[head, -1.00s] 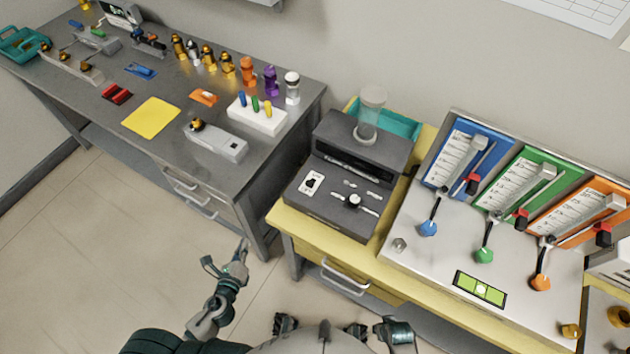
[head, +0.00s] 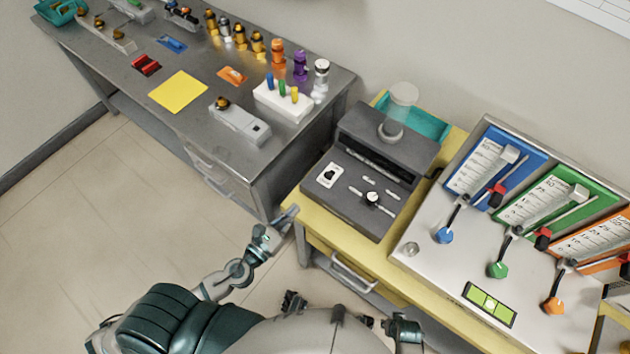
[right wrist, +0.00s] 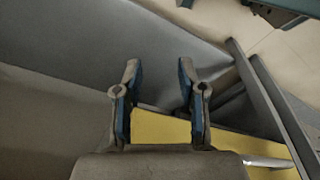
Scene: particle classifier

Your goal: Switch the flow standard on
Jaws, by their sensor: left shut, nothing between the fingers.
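A dark grey instrument (head: 350,205) with a clear cylinder (head: 398,112) on top stands on the yellow table. Its sloped front has a round black-and-white knob (head: 371,198) and a white label. Right of it is a light metal panel (head: 430,258) with blue, green and orange scales and a knob below each. No readable name shows which unit is the flow standard. My left gripper (head: 286,216) is shut and empty, near the yellow table's left front corner, apart from the instrument. My right gripper (right wrist: 157,88) is open and empty in the right wrist view.
The yellow table (head: 318,231) has drawers with a handle in front. A grey bench (head: 150,92) at left holds a yellow sheet, a white rack and several bottles. A teal tray (head: 428,125) lies behind the instrument. The floor at left is clear.

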